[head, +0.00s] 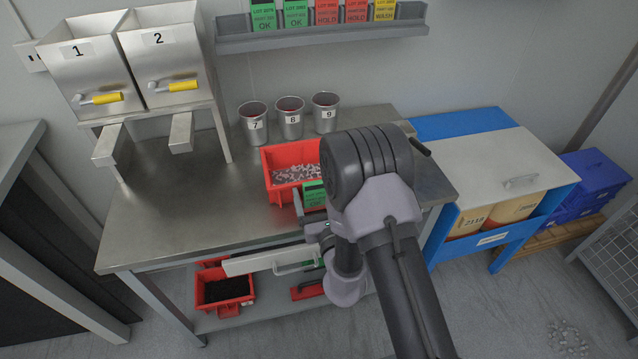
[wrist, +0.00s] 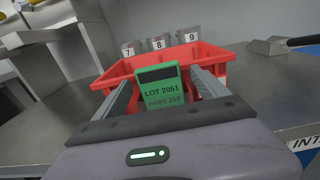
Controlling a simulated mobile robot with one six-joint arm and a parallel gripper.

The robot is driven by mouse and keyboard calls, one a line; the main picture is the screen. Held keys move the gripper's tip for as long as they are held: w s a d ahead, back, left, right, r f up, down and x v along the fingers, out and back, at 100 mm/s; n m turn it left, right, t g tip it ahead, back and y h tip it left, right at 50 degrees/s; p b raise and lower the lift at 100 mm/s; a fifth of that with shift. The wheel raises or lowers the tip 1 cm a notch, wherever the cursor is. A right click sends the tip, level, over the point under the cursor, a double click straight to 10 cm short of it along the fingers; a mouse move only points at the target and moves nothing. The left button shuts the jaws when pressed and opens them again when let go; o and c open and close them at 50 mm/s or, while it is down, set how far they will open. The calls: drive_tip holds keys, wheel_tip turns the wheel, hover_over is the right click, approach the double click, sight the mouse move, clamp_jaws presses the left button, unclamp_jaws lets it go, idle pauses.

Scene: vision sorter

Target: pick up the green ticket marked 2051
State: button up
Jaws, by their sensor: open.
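The green ticket marked LOT 2051 (wrist: 162,88) stands upright at the near side of a red bin (wrist: 112,76) in the wrist view. In the head view the ticket (head: 313,194) shows in part at the bin's front right corner, beside my arm. My gripper (wrist: 165,84) is open, with one finger on each side of the ticket. A gap shows between the ticket and each finger. The ticket's bottom edge is hidden behind the gripper body. My arm covers the bin's right side in the head view.
The red bin holds small pale pieces on the steel table (head: 170,215). Cups 7 (head: 254,124), 8 (head: 290,118) and 9 (head: 326,113) stand behind it. Hoppers 1 and 2 are at left. Other tickets fill a wall rack (head: 240,45). A scoop (wrist: 268,46) lies at right.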

drive_tip(key=shift+s+r, duration=0.1)
drive_tip(key=shift+s, duration=0.1)
drive_tip(key=shift+c, duration=0.2)
drive_tip(key=c, duration=1.4)
